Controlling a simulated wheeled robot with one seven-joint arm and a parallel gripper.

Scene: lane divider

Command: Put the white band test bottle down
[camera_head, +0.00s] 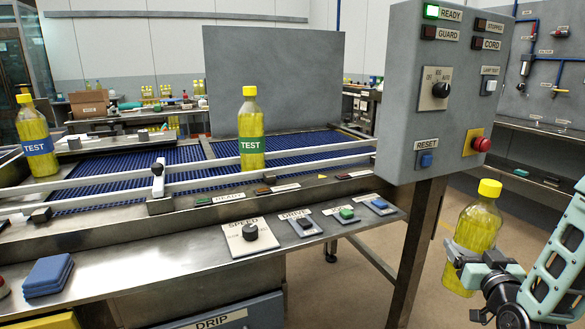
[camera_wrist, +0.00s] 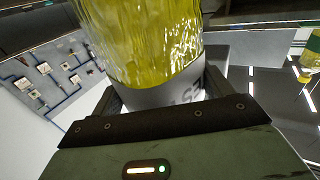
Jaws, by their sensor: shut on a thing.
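The white band test bottle (camera_head: 480,222) is at the right of the head view, a yellow bottle with a yellow cap and a pale band. My gripper (camera_head: 462,256) is shut on it around the band. The bottle is roughly upright, tilted slightly, and held in the air right of the control panel post. In the wrist view the bottle's yellow body (camera_wrist: 145,45) and its white band (camera_wrist: 170,95) with partly hidden lettering fill the space between the fingers. The bottle's base is hidden by my gripper in the wrist view.
A green-labelled TEST bottle (camera_head: 251,140) stands on the blue conveyor (camera_head: 300,143); a blue-labelled one (camera_head: 36,140) stands far left. Metal guide rails (camera_head: 310,162) run along the belt. The grey control panel (camera_head: 450,90) and its post (camera_head: 415,250) stand between my gripper and the conveyor.

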